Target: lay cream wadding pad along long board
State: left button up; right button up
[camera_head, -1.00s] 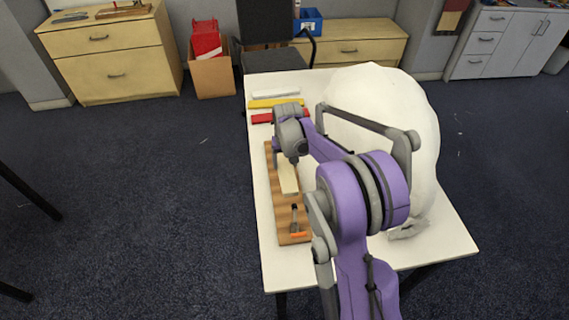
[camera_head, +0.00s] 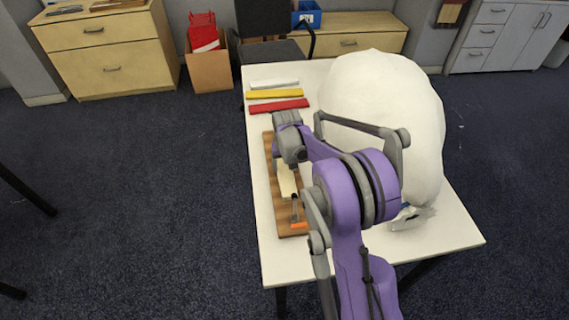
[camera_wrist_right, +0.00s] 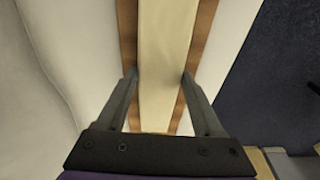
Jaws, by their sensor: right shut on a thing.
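The cream wadding pad (camera_head: 286,180) is a long pale strip over the brown long board (camera_head: 283,222), running the same way as it. My right gripper (camera_wrist_right: 160,77) is shut on the pad, one finger at each long edge in the wrist view, where the pad (camera_wrist_right: 163,55) shows with brown board (camera_wrist_right: 201,45) on both sides. I cannot tell whether the pad touches the board along its whole length. In the head view my right wrist hides the far part of the pad and most of the fingers. My left gripper is not in view.
A large white rounded bundle (camera_head: 385,115) fills the table's right side. White, yellow (camera_head: 274,94) and red (camera_head: 279,106) strips lie at the far left. A small black and orange item (camera_head: 298,224) is at the board's near end. A grey item (camera_head: 412,218) lies beside the bundle.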

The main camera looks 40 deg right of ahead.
jog(key=shift+f, duration=0.4)
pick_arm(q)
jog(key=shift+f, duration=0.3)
pick_arm(e)
jog(key=o, duration=1.5)
jog(key=shift+r, duration=0.1)
